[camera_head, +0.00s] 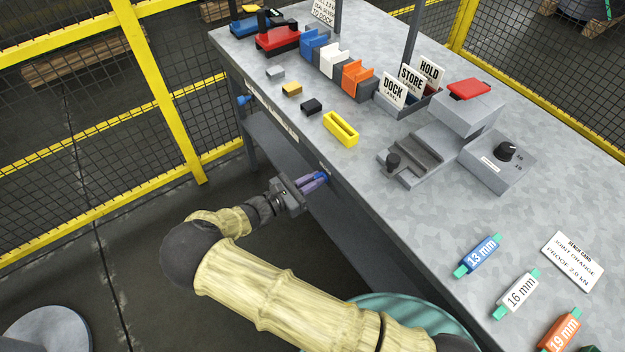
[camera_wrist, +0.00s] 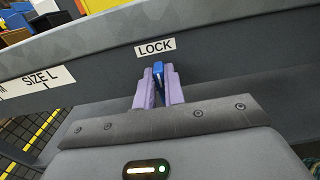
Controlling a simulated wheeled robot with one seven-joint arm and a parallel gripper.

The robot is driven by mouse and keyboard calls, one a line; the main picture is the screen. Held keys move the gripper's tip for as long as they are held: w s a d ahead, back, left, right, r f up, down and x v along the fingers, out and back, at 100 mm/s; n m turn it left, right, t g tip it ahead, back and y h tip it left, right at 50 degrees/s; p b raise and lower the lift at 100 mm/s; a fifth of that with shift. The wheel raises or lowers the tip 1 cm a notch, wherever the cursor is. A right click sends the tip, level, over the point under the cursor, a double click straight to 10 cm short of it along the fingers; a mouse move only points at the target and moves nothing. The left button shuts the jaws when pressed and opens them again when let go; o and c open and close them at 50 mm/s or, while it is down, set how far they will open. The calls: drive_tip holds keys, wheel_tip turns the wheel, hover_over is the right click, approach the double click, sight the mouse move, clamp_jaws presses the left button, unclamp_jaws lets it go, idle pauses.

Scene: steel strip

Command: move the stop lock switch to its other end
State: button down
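The stop lock switch (camera_wrist: 158,69) is a small blue lever on the bench's front face, just below the white LOCK label (camera_wrist: 155,48) in the wrist view. In the head view its blue tip (camera_head: 321,176) shows at the bench edge, beyond my fingers. My gripper (camera_head: 312,182) has purple fingers and reaches the front face from the left. In the wrist view the fingers (camera_wrist: 159,88) stand close on both sides of the blue lever and look shut on it. The fingers hide the lower part of the lever and its slot.
The steel bench top (camera_head: 400,215) lies just above and beyond my gripper. A yellow tray (camera_head: 341,129) and small blocks sit near its front edge. Another blue knob (camera_head: 243,100) is farther left along the front. A lower shelf (camera_head: 275,140) runs beneath. Yellow fencing (camera_head: 160,90) stands left.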

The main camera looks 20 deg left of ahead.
drive_tip(key=shift+m, duration=0.4)
drive_tip(key=shift+s+d+f+m+b, duration=0.15)
drive_tip(key=shift+m+b, duration=0.25)
drive_tip(key=shift+m, duration=1.8)
drive_tip(key=shift+s+d+f+m+b, duration=0.2)
drive_tip(key=shift+m+b, duration=0.2)
drive_tip(key=shift+m, duration=1.8)
drive_tip(key=shift+s+d+f+m+b, duration=0.15)
drive_tip(key=shift+m+b, duration=0.25)
drive_tip(key=shift+m, duration=1.8)
drive_tip(key=c, duration=1.5)
unclamp_jaws()
drive_tip(key=shift+w, duration=0.1)
drive_tip(key=shift+a+r, duration=0.1)
